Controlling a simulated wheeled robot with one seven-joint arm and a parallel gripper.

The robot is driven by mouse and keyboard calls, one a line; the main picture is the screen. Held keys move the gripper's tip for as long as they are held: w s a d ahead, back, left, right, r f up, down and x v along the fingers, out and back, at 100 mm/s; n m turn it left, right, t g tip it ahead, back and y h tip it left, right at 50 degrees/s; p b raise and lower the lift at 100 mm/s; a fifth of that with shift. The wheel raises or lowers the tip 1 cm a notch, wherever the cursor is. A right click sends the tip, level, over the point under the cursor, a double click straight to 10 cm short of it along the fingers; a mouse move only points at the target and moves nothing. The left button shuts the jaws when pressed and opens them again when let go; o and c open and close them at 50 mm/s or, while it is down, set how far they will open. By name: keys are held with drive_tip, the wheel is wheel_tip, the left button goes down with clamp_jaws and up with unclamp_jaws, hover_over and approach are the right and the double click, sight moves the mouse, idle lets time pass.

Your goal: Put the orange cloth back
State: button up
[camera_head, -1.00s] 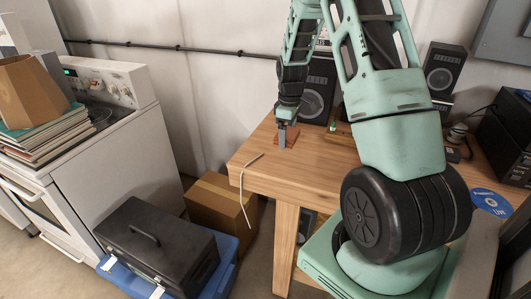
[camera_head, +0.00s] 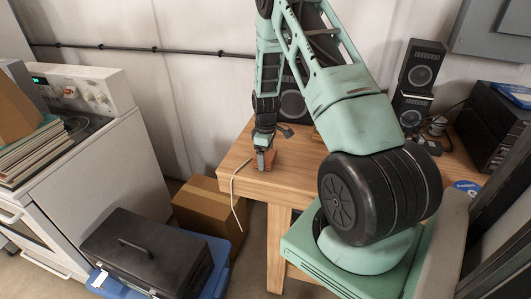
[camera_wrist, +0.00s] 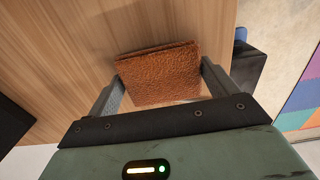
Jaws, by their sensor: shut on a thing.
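The orange cloth (camera_wrist: 160,74) is a folded, rough-textured, rust-orange square. In the wrist view it sits between the two fingers of my gripper (camera_wrist: 163,88), which is shut on it. In the head view the cloth (camera_head: 268,158) shows as a small orange patch at my gripper (camera_head: 262,161), over the left part of the wooden table (camera_head: 241,176). I cannot tell whether the cloth touches the tabletop. The gripper points down and partly hides the cloth in the head view.
A pale cable (camera_head: 234,196) hangs over the table's left edge. Speakers (camera_head: 420,66) stand at the table's back. A cardboard box (camera_head: 202,213), a black case (camera_head: 147,252) on a blue bin (camera_head: 217,262), and a white stove (camera_head: 125,160) are to the left.

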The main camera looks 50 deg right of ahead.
drive_tip(key=shift+f, duration=0.25)
drive_tip(key=shift+f, duration=0.15)
drive_tip(key=o, duration=0.7)
